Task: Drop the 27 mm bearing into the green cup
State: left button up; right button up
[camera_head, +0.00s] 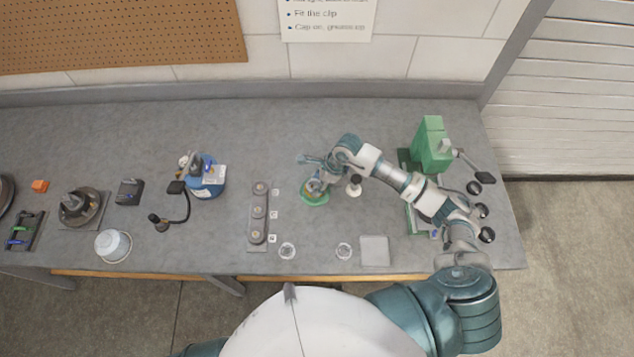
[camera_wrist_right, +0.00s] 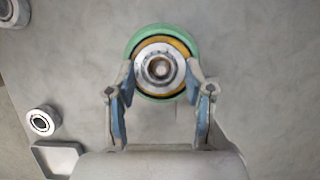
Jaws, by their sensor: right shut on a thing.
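My right gripper (camera_head: 317,184) is over the green cup (camera_head: 314,198) in the head view. In the right wrist view the gripper (camera_wrist_right: 160,76) is shut on a silver ring-shaped bearing (camera_wrist_right: 147,66), one finger on each side. The bearing lines up with the green cup (camera_wrist_right: 132,48) behind it, whose green rim and an orange-yellow ring show around it. I cannot tell how far the bearing is above the cup or whether it is partly inside. Its size cannot be read. My left gripper is not in view.
Two small ring-shaped parts (camera_head: 287,251) (camera_head: 344,251) and a grey square tray (camera_head: 375,251) lie near the front edge. A green press (camera_head: 433,146) stands at the right. The table behind the cup is clear.

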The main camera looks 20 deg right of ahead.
dwell(0.3)
jog(key=shift+d+f+b, duration=0.15)
jog(key=shift+f+b, duration=0.05)
jog(key=shift+b, duration=0.35)
dwell(0.6)
jog(key=o, duration=1.7)
jog(key=shift+r+p, duration=2)
jog(key=shift+r, duration=1.5)
jog(key=shift+s+f, duration=0.1)
